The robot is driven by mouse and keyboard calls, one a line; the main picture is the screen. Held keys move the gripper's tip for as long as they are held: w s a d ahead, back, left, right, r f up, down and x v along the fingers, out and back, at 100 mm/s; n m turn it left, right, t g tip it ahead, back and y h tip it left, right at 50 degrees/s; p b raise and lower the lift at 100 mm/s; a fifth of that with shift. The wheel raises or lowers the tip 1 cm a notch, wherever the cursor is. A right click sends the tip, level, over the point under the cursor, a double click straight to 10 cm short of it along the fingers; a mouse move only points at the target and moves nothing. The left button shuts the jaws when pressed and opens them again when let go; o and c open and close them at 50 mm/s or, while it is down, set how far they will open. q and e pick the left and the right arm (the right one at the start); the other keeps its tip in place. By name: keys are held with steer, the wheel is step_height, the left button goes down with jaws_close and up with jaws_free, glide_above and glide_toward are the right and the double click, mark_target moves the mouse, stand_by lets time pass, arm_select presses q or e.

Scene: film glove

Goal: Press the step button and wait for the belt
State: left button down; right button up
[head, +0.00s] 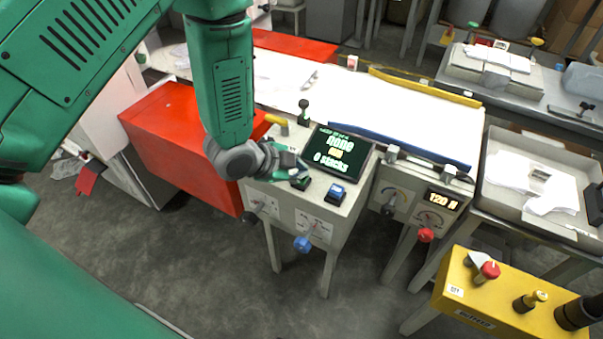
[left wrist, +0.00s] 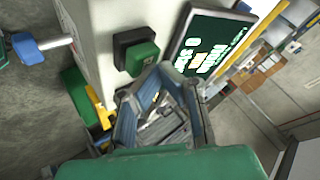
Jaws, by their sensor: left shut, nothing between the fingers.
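The control box (head: 335,215) has a green button (head: 300,183) and a blue button (head: 336,192) on its sloped top. No label readable here shows which one is the step button. My left gripper (head: 296,172) is shut and empty, just above and behind the green button. In the left wrist view my gripper (left wrist: 168,80) has its fingertips beside the green button (left wrist: 142,57); I cannot tell whether they touch it. The screen (head: 341,150) reads "0 stacks". The pale belt (head: 400,105) runs behind the box. My right gripper is not in view.
A red cabinet (head: 170,140) stands left of the control box, near my left arm. A blue guide rail (head: 400,146) and a yellow one (head: 425,86) edge the belt. A tray (head: 510,207) with white sheets is at right. A yellow box (head: 500,295) is at lower right.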

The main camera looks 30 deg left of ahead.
arm_select(q)
steer(key=shift+r+p, duration=0.85)
steer(key=shift+r, duration=0.1)
step_height(320, 180, up, 5)
steer(key=p, duration=0.4)
stand_by(0.6)
